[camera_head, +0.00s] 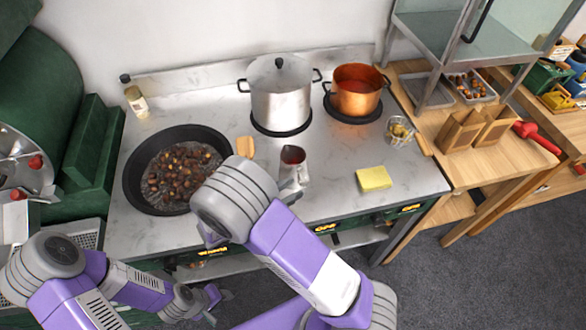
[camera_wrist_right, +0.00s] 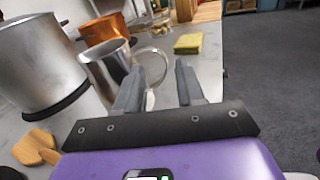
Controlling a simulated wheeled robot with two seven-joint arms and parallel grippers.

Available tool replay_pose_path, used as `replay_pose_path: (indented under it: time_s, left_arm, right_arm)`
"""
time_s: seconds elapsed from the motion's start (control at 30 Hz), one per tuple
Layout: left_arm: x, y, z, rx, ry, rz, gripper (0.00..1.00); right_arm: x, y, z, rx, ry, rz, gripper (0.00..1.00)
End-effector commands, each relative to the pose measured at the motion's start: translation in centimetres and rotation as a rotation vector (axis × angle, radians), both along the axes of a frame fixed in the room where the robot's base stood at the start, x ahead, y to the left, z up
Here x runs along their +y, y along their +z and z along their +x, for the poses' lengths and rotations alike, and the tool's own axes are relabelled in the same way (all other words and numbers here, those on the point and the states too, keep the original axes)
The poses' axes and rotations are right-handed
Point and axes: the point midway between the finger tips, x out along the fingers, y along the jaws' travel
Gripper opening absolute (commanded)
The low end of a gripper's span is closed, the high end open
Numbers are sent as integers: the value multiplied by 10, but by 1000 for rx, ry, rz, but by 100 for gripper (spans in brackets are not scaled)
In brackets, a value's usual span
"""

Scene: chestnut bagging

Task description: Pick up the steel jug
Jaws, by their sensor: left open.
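The steel jug (camera_head: 293,158) stands upright on the steel worktop in front of the big pot. In the right wrist view the jug (camera_wrist_right: 104,72) is just beyond my right gripper (camera_wrist_right: 158,78). Its looped handle (camera_wrist_right: 160,52) shows between and beyond the two fingers. The right fingers are apart, and the left one overlaps the jug's side in the picture; I cannot tell whether they touch. In the head view my right wrist hides most of that gripper. My left gripper (camera_head: 209,299) is open and low, in front of the worktop, away from the jug.
A wide black pan (camera_head: 133,188) of chestnuts is left of the jug. A lidded steel pot (camera_head: 280,100) and a copper pot (camera_head: 355,95) stand behind. A wooden spatula (camera_head: 245,147) lies left of the jug. A yellow sponge (camera_head: 374,178) and glass jar (camera_head: 400,130) are right.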

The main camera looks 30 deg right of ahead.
Motion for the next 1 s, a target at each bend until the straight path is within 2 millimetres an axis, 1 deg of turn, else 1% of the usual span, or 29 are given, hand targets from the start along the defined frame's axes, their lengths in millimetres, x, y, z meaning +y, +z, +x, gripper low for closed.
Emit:
replay_pose_path:
  time_s: [0.13, 0.27, 0.4, 0.5, 0.67, 0.7, 0.93, 1.0]
  left_arm:
    - [0, -5, 0, 0, 0, 0, 43]
    - [0, -12, 0, -1, 0, 0, 43]
    - [0, -13, 0, -1, 0, 0, 43]
    - [0, -13, 0, -1, 0, 0, 43]
    - [0, -13, 0, -1, 0, 0, 43]
    - [0, -13, 0, -1, 0, 0, 43]
    - [0, -13, 0, -1, 0, 0, 43]
    - [0, -13, 0, -1, 0, 0, 43]
  right_arm:
    - [-13, -4, -1, 1, -3, 0, 38]
    - [-34, -10, -3, 1, -4, 0, 38]
    - [-50, -8, 0, 0, -2, 1, 38]
    - [-54, -8, 0, 0, -2, 1, 38]
    - [-54, -7, 0, 0, -1, 1, 38]
    - [-54, -7, 0, 0, -1, 1, 37]
    - [-54, -7, 0, 0, 0, 1, 1]
    - [-54, -7, 0, 0, 0, 1, 0]
